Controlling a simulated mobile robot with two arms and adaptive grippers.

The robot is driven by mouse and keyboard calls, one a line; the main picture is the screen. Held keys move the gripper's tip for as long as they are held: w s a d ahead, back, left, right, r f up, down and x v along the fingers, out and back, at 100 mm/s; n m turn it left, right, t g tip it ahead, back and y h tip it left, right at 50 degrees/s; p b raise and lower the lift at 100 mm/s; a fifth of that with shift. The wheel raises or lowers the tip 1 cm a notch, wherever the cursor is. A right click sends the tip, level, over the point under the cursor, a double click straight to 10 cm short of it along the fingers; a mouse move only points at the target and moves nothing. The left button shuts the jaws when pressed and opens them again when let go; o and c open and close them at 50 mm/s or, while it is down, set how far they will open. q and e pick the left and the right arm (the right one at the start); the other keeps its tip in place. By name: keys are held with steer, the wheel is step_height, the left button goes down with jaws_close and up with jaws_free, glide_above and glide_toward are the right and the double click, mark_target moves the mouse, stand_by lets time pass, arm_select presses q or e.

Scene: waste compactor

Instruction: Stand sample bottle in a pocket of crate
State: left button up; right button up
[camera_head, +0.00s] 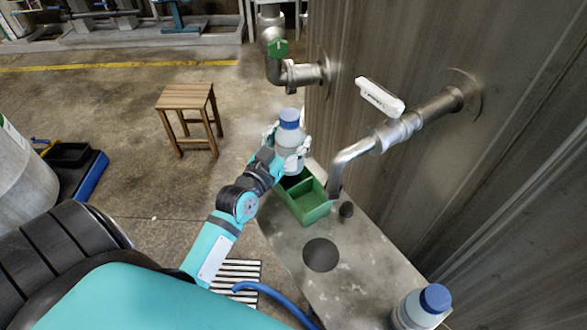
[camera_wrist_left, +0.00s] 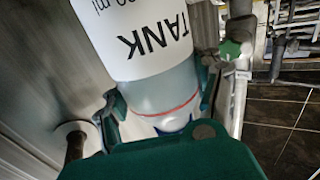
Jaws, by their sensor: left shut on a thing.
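The sample bottle (camera_head: 293,160), clear with a white label and blue cap, is upright in my left gripper (camera_head: 287,146). It is over or at the far end of the green crate (camera_head: 320,214); its base is partly hidden, so I cannot tell whether it is inside a pocket. The crate's near pocket looks empty. In the left wrist view, the bottle (camera_wrist_left: 140,40) shows its "TANK" label, and the teal fingers of my left gripper (camera_wrist_left: 160,97) close around its lower part in the picture. My right gripper is not in view.
The crate stands on a grey ledge (camera_head: 345,265) beside a metal wall. A bent tap pipe (camera_head: 350,153) with a white handle (camera_head: 379,96) hangs close to the crate's right. A second blue-capped bottle (camera_head: 422,308) stands at the near right. A wooden stool (camera_head: 188,100) stands beyond.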

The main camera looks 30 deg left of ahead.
mark_target(289, 151)
arm_select(q)
steer(key=f, duration=0.3)
steer(key=shift+s, duration=0.25)
steer(key=shift+f+b, duration=0.3)
steer(key=shift+f, duration=0.1)
step_height(289, 151, down, 3)
steer(key=shift+w+f+b, duration=0.1)
steer(key=shift+b, duration=0.25)
steer(key=shift+f, duration=0.35)
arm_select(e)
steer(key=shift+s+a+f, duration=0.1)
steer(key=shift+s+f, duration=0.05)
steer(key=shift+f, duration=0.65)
arm_select(q)
steer(key=shift+f, duration=0.2)
steer(key=o, duration=1.3)
steer(key=shift+d, duration=0.1)
steer(key=o, duration=0.4)
steer(key=shift+c, duration=0.2)
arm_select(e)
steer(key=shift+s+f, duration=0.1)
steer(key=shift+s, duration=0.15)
